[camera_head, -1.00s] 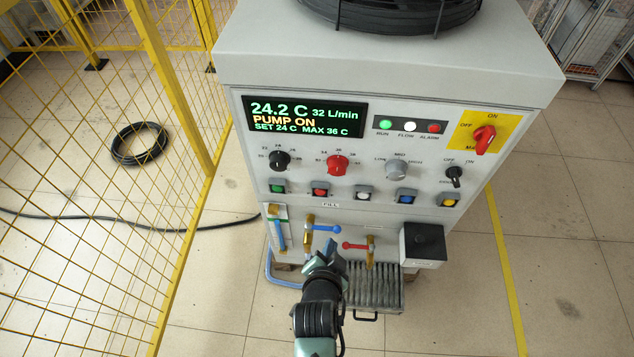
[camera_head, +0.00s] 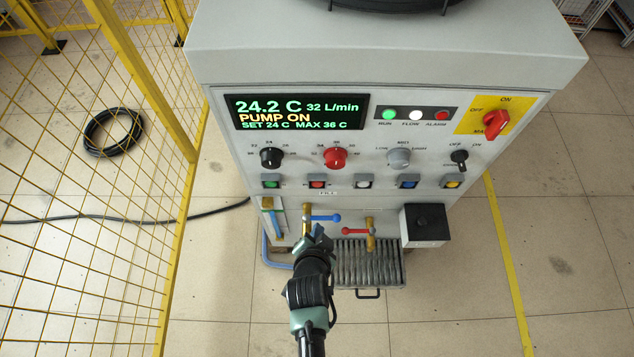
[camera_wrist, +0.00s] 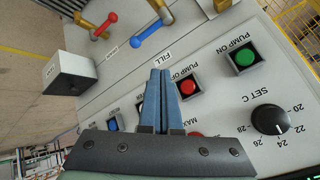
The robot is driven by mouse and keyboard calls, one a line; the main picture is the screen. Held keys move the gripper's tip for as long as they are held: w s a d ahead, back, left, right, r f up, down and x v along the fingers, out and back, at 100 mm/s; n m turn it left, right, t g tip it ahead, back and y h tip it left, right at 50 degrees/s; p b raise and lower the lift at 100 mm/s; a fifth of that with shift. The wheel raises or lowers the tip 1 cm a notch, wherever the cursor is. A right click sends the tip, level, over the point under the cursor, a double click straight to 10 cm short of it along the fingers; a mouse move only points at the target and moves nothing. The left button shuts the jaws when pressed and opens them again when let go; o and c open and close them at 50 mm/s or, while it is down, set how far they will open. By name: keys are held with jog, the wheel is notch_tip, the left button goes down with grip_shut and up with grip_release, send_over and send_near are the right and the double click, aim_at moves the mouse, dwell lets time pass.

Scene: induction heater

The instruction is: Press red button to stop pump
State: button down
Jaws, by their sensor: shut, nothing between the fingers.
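The red button (camera_head: 317,182) is a small square-framed push button in the row under the knobs on the grey panel, second from the left. In the wrist view the red button (camera_wrist: 188,87) sits just right of my fingers, by a label reading PUMP OFF. My gripper (camera_head: 318,236) is shut and empty, below the button row in the head view, in front of the blue-handled valve. In the wrist view my gripper (camera_wrist: 160,72) shows two blue fingers together, their tips past the button toward the FILL label. The display (camera_head: 295,112) reads PUMP ON, 32 L/min.
The green PUMP ON button (camera_wrist: 243,59) is left of the red one in the head view. Blue (camera_head: 322,218) and red (camera_head: 358,231) valve handles and a black-topped box (camera_head: 424,224) project below the buttons. A yellow mesh fence (camera_head: 110,150) stands left.

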aim_at(319, 187)
jog(key=w+b, duration=0.3)
jog(key=w, duration=0.5)
jog(key=shift+w, duration=0.2)
jog(key=shift+w+b, duration=0.1)
jog(key=shift+b, duration=0.2)
dwell(1.5)
jog(key=shift+w, duration=0.35)
jog(key=shift+w+b, duration=0.4)
jog(key=shift+w, duration=0.1)
dwell(0.9)
jog(key=shift+s, duration=0.15)
jog(key=shift+s+p, duration=0.55)
jog(key=shift+s, duration=0.2)
